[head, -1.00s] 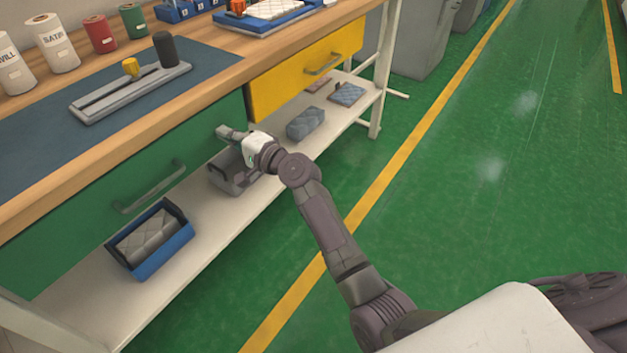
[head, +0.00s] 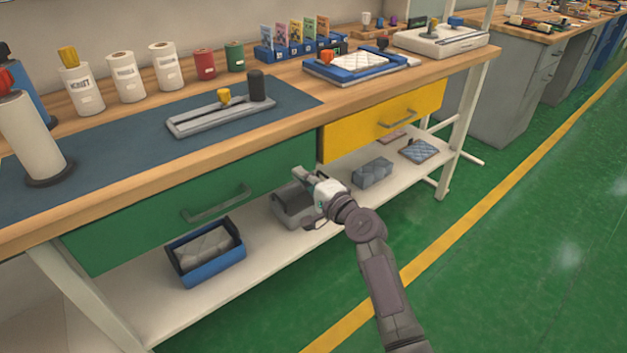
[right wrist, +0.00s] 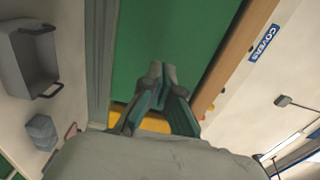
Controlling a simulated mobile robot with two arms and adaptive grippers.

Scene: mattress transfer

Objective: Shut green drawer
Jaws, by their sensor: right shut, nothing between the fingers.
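The green drawer (head: 150,215) is under the left part of the workbench, with a grey bar handle (head: 216,203) on its front. Its front sits close under the tabletop edge and looks about level with the yellow drawer beside it; I cannot tell if a small gap is left. My right gripper (head: 301,174) is shut and empty, near the lower right corner of the green front. In the right wrist view its fingertips (right wrist: 162,72) are together before the green panel (right wrist: 175,35); contact is unclear. My left gripper is not in view.
The yellow drawer (head: 380,120) is to the right of the green one. On the lower shelf (head: 225,285) stand a blue bin (head: 207,270), a grey bin (head: 293,208) and a grey block (head: 373,173). The green floor in front is clear.

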